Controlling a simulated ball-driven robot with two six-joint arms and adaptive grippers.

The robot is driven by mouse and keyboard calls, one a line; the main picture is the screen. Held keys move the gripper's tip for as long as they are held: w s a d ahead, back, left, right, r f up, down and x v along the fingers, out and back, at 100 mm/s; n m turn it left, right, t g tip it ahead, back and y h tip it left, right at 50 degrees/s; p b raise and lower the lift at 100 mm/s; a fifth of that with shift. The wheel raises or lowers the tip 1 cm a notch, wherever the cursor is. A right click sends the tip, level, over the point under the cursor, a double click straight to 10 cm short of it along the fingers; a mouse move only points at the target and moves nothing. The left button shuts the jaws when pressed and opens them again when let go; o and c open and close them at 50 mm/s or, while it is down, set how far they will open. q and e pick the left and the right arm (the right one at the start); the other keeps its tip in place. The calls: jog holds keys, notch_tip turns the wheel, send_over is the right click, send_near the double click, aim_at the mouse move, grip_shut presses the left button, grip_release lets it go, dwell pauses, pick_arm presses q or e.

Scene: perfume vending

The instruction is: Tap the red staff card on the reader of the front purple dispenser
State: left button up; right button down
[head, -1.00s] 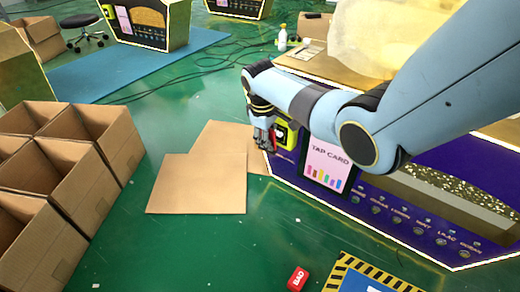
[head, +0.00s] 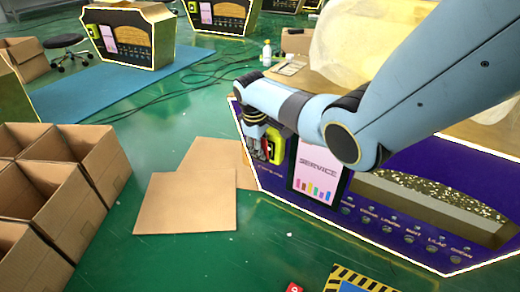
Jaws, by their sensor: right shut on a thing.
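The front purple dispenser (head: 385,240) stands at the right. Its screen (head: 317,172) reads SERVICE above coloured bars. The yellow-framed reader (head: 292,146) is on its front face, left of the screen, partly hidden by my right gripper. My right gripper (head: 268,152) is at the reader, pointing down and shut on the red staff card (head: 274,149). Only a small red part of the card shows, close against the reader; whether they touch I cannot tell. My left gripper is not in view.
Open cardboard boxes (head: 72,165) stand at the left. Flat cardboard sheets (head: 185,202) lie on the green floor. Other dispensers (head: 128,42) stand at the back. A red tag (head: 293,287) and a striped mat (head: 350,278) are at the bottom edge.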

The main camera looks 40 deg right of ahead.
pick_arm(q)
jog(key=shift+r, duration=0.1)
pick_arm(e)
jog(key=shift+w+d+r, duration=0.1)
jog(key=shift+w+d, duration=0.05)
jog(key=shift+d, duration=0.2)
dwell(1.2)
jog(key=shift+a+r+p, duration=0.1)
jog(key=shift+a+p, duration=0.35)
pick_arm(q)
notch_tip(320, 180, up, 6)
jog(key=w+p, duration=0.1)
jog(key=p, duration=0.3)
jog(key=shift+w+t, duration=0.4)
pick_arm(e)
jog(key=s+a, duration=0.4)
jog(key=a, duration=0.5)
jog(key=shift+a+f, duration=0.25)
jog(key=shift+a, duration=0.15)
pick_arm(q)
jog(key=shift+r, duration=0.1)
pick_arm(e)
jog(key=shift+w, duration=0.1)
